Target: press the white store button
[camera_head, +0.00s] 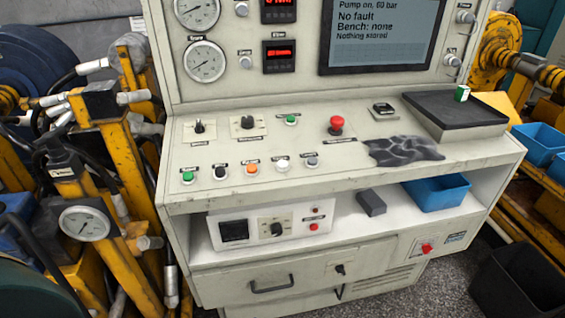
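The white button (282,165) sits in the lower row of buttons on the sloped desk of the console. In that row, an orange button (252,170) is on its left and a grey button (312,162) on its right. The small label above the white button is too blurred to read. The screen (385,40) reads "Pump on, 60 bar", "No fault", "Bench: none" and "Nothing stored". Neither of my grippers is in view, and nothing covers the white button.
A green button (188,178) and a black button (220,173) stand further left. Yellow machinery (120,165) crowds the left side.

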